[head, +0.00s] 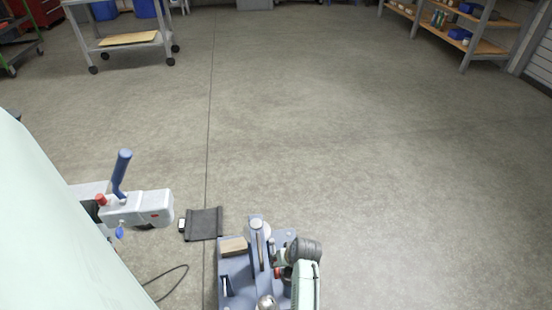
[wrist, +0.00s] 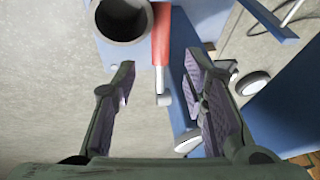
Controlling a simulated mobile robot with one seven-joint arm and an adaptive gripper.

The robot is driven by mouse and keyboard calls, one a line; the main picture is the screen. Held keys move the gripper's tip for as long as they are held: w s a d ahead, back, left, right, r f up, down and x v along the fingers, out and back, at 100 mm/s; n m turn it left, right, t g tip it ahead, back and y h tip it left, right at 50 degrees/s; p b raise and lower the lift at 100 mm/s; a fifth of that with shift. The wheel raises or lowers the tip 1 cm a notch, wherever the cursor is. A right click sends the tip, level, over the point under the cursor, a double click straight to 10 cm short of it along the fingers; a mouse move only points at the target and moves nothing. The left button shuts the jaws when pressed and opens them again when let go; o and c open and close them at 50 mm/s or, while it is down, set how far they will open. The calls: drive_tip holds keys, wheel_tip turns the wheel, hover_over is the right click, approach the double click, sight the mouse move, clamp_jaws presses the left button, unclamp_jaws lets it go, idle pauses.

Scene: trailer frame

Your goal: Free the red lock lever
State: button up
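The red lock lever (wrist: 161,38) shows at the top middle of the wrist view, a straight red bar ending in a short pale grey tip (wrist: 164,99). It lies in the gap between the two fingers of my gripper (wrist: 159,72), and floor or blue plate shows on either side of it. My gripper is open and holds nothing. I cannot tell how far beyond the fingertips the lever lies. A grey, open-ended round tube (wrist: 123,18) stands just left of the lever. I cannot make out my gripper or the lever for sure in the head view.
Blue plates (wrist: 280,110) and pale wheels (wrist: 252,84) lie right of the gripper. In the head view, a blue-grey base (head: 235,285) with parts stands at bottom centre. A blue-handled device (head: 138,207) is at left. A cart (head: 125,40) and shelves (head: 455,30) stand far back; the middle floor is clear.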

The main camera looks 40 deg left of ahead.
drive_tip(key=x, duration=0.8)
drive_tip(key=shift+a+b, duration=0.15)
drive_tip(key=shift+b, duration=0.15)
clamp_jaws()
idle(0.4)
